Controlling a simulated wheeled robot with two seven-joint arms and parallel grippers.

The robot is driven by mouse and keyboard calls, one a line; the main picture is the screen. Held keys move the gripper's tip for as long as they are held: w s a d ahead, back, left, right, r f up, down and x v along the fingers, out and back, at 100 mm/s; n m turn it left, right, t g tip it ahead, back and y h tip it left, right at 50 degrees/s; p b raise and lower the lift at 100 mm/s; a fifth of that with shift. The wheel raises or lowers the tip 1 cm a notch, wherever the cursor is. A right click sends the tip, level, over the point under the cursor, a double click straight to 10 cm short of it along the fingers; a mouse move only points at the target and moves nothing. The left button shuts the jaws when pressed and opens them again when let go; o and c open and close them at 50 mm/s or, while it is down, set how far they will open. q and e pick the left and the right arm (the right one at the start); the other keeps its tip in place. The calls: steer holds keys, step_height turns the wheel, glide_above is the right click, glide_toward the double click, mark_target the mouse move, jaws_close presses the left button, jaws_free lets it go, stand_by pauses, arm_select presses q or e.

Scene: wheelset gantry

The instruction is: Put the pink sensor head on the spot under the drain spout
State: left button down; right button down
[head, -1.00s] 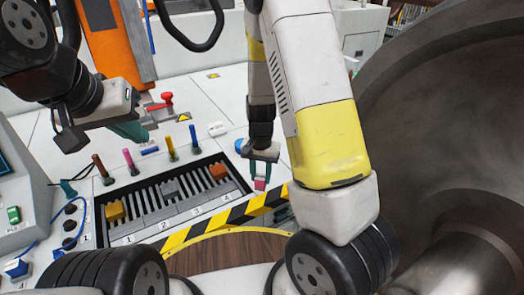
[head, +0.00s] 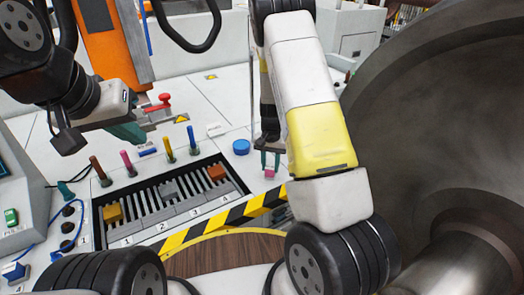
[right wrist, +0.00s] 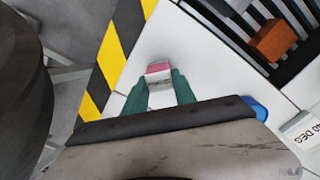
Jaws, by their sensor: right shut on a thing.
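The pink sensor head (head: 270,174) is held in the teal fingers of my right gripper (head: 270,160), over the white deck right of the slotted tray. In the right wrist view the pink end of the sensor head (right wrist: 158,68) shows between the tips of my right gripper (right wrist: 158,82), near the striped edge. I cannot tell how far it is above the deck. My left gripper (head: 130,131) hangs at the upper left, below a red-handled valve (head: 158,103); its opening is unclear. I cannot pick out the drain spout or its spot with certainty.
The slotted tray (head: 186,220), numbered along its front, holds orange and grey blocks. Several coloured pegs (head: 169,149) stand behind it. A blue disc (head: 241,147) lies left of my right gripper. A black-yellow striped edge (head: 232,217) runs in front. A big grey metal wheel (head: 435,110) fills the right.

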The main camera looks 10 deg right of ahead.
steer(key=c, duration=1)
jaws_free()
steer(key=shift+f, duration=0.1)
step_height(320, 180, up, 13)
step_height(320, 180, up, 7)
steer(key=t+y, duration=0.1)
glide_above(270, 166)
steer(key=s, duration=0.3)
steer(key=s+a+r+n+t, duration=0.1)
steer(key=s+r+n, duration=0.1)
steer(key=s+r, duration=0.3)
steer(key=s+a+r+n+t, duration=0.1)
steer(key=s+r+t, duration=0.1)
steer(key=s+r, duration=0.3)
steer(key=s+a+r+n+t+y, duration=0.1)
steer(key=s+r, duration=0.4)
steer(key=s, duration=0.6)
steer(key=shift+s+a+r+n+t, duration=0.2)
steer(key=shift+s+n+t, duration=0.15)
steer(key=shift+n+t, duration=0.35)
